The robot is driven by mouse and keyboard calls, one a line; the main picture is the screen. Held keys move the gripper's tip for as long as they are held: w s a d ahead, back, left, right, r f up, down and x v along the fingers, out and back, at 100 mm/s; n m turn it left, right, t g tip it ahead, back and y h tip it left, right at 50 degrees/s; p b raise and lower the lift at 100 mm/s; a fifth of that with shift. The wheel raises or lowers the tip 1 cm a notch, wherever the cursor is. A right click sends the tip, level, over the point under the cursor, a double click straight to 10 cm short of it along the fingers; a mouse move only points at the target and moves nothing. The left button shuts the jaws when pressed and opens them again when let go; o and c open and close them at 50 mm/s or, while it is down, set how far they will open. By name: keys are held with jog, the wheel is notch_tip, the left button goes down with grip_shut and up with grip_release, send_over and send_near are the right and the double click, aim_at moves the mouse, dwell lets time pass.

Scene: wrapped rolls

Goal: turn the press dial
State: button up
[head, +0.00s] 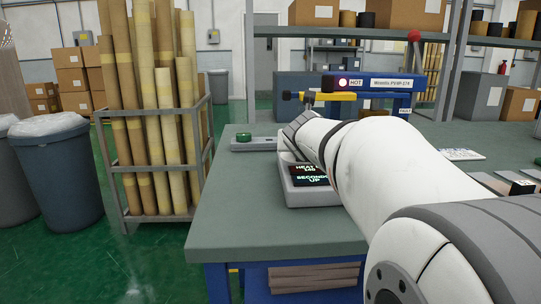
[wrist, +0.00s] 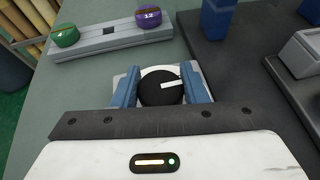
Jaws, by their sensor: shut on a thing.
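The press dial (wrist: 158,92) is a round black knob with a white pointer, set on a pale base in the wrist view. Its pointer aims to the right. My gripper (wrist: 161,90) has its blue fingers on either side of the dial and is shut on it. In the head view my white arm hides the dial and most of the gripper. The blue press (head: 385,83) stands behind my arm, with a red lamp and a HOT sign. A display (head: 309,174) reads HEAT and SECONDS UP, partly covered by my arm.
A grey bar with a green knob (wrist: 65,36) and a purple knob (wrist: 148,16) lies on the green-topped bench (head: 235,210). A rack of tall rolls (head: 160,120) stands left of the bench, with bins (head: 58,170) beyond. The bench's front left is clear.

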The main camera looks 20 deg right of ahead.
jog(key=shift+s+f+h+b, duration=0.1)
jog(key=shift+f+h+b, duration=0.25)
jog(key=shift+b, duration=0.2)
jog(key=o, duration=1)
jog(key=shift+r, duration=0.25)
jog(key=shift+c, duration=0.2)
jog(key=p+v, duration=0.3)
jog(key=v, duration=0.4)
jog(key=shift+r, duration=0.15)
jog(key=shift+s+a, duration=0.25)
jog(key=shift+s, duration=0.1)
